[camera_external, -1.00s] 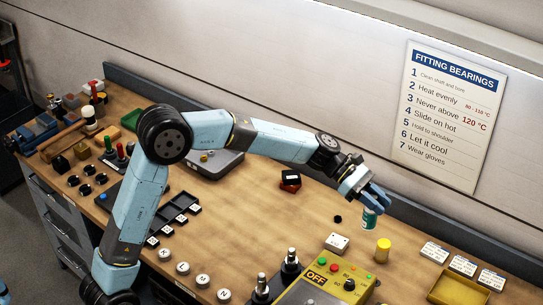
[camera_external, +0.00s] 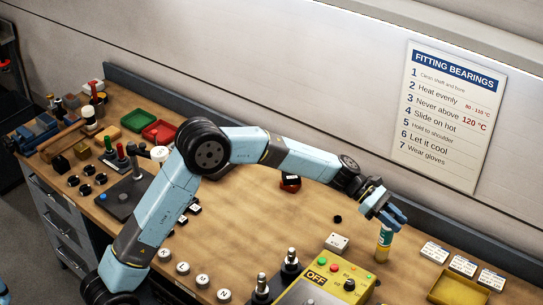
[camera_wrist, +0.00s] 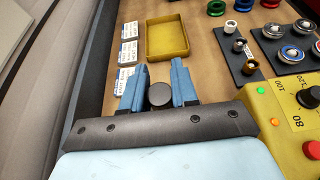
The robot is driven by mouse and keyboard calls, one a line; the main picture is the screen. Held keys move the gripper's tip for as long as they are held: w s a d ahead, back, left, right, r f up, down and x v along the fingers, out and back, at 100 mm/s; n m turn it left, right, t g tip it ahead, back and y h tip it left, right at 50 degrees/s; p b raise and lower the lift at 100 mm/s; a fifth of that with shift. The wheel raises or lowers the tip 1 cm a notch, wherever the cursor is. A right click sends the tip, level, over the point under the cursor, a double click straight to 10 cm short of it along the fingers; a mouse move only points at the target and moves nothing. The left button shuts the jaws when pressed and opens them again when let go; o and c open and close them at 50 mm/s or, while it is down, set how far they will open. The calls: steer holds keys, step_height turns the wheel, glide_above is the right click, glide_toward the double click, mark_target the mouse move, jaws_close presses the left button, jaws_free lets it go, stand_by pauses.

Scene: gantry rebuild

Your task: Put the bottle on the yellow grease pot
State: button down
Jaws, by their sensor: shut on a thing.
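My gripper (camera_external: 388,219) is above the right part of the bench, its blue fingers pointing down and closed on the bottle (camera_external: 386,236). The bottle is teal with a pale band, roughly upright, its upper part hidden by the fingers. The yellow grease pot (camera_external: 382,255) is directly below the bottle in the external view. The two look in line and touching or nearly so; I cannot tell whether the bottle's weight rests on it. In the wrist view, a dark round bottle top (camera_wrist: 159,95) shows between the fingers (camera_wrist: 158,88); the pot is hidden there.
A yellow control box (camera_external: 325,285) stands in front, with a white block (camera_external: 337,242) behind it. White label cards (camera_external: 434,252) and a yellow tray (camera_external: 459,290) lie to the right. The wall is close behind. The middle of the bench is mostly clear.

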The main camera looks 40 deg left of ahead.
steer(key=shift+f, duration=0.2)
steer(key=c, duration=0.9)
jaws_free()
steer(key=shift+o, duration=0.2)
steer(key=shift+r, duration=0.15)
steer(key=v, duration=1.1)
steer(key=s+a+r+m+y, duration=0.4)
steer(key=s+a+r+m, duration=0.2)
steer(key=s+a, duration=0.45)
steer(key=s+a+m+t+y, duration=0.2)
steer(key=s+a+m+y, duration=0.2)
steer(key=s+a, duration=1)
steer(key=s+a+m+t+y, duration=0.3)
steer(key=s+a+m+y, duration=0.2)
steer(key=s+a, duration=0.9)
steer(key=s+m, duration=0.3)
steer(key=s, duration=0.2)
steer(key=shift+f+t, duration=0.3)
steer(key=shift+f, duration=0.05)
